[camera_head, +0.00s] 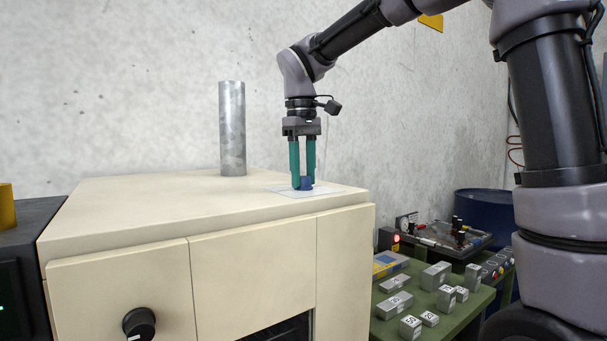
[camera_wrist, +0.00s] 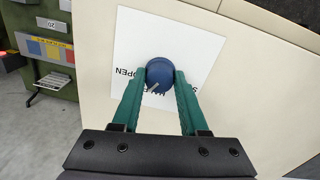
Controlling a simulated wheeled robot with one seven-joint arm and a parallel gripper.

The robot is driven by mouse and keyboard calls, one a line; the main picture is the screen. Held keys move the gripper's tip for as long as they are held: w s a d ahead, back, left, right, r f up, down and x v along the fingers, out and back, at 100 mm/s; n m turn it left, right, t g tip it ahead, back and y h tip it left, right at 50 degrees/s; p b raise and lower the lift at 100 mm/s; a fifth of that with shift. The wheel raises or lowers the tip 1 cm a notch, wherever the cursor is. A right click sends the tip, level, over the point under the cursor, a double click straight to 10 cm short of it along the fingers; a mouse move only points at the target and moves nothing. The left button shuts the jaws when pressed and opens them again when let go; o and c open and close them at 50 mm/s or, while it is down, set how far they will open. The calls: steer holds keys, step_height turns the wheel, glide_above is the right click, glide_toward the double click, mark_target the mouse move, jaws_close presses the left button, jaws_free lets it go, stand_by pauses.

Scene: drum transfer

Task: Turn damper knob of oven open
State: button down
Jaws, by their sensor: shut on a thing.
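The damper knob (camera_head: 307,183) is a small blue round knob on top of the cream oven (camera_head: 115,215). In the wrist view the knob (camera_wrist: 160,72) sits on a white label plate (camera_wrist: 185,42). The upside-down word OPEN shows left of the knob; other lettering below it is partly hidden by the knob and fingers. A pale pointer mark on the knob's lower edge points down and slightly left in that view. My gripper (camera_head: 302,182) points straight down, its green fingers on both sides of the knob, closed on it.
A grey metal pipe (camera_head: 232,130) stands on the oven top, left of my gripper. A black dial (camera_head: 139,323) is on the oven front. A green table (camera_head: 440,318) with several labelled metal blocks stands to the right. A blue drum (camera_head: 480,212) is behind it.

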steer(key=m, duration=0.4)
steer(key=shift+w+r+m, duration=0.1)
steer(key=shift+m, duration=2.1)
steer(key=shift+c, duration=2.2)
jaws_free()
step_height(320, 180, up, 11)
steer(key=shift+a, duration=0.25)
